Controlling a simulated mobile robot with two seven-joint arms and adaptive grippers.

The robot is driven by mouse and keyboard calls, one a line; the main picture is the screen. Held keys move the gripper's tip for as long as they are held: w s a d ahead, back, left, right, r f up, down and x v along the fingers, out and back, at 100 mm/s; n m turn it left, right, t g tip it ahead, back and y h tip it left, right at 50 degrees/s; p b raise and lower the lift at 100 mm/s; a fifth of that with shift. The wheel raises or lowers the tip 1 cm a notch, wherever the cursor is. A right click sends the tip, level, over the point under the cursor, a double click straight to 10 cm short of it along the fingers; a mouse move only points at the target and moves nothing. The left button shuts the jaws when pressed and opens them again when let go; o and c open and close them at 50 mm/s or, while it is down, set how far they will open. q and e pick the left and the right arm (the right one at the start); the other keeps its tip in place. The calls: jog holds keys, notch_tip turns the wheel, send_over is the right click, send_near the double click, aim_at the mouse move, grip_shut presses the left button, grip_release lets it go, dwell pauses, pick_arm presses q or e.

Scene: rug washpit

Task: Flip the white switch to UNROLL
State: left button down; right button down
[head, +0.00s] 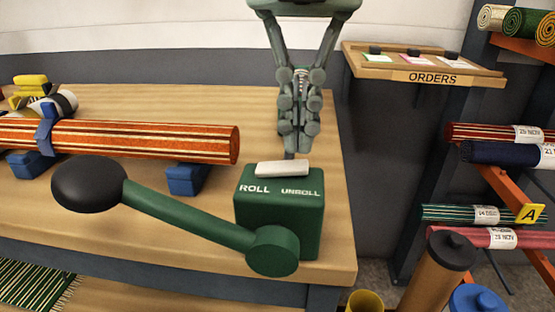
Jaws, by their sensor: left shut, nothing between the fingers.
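The white switch (283,169) is a flat rocker on top of a green box (280,222) at the right front of the wooden table. The box face reads ROLL on the left and UNROLL on the right. My left gripper (290,153) points down from above with its fingers shut and empty. Its tips are at the switch's back edge, near the middle; I cannot tell whether they touch it. The switch looks slightly higher on its right, UNROLL end. My right gripper is not in view.
A green crank arm with a black knob (88,184) sticks out left from the box. A striped rolled rug (120,140) lies on blue supports (186,179). An ORDERS shelf (423,74) and a rack of rolled rugs (492,133) stand right. Bare tabletop (200,105) lies behind.

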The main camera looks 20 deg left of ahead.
aim_at(298, 164)
pick_arm(q)
jog(key=shift+f+b, duration=1.05)
jog(key=shift+f, duration=0.1)
dwell(0.5)
jog(key=shift+r, duration=0.15)
jog(key=shift+r+p, duration=2.25)
jog(key=shift+r, duration=1.15)
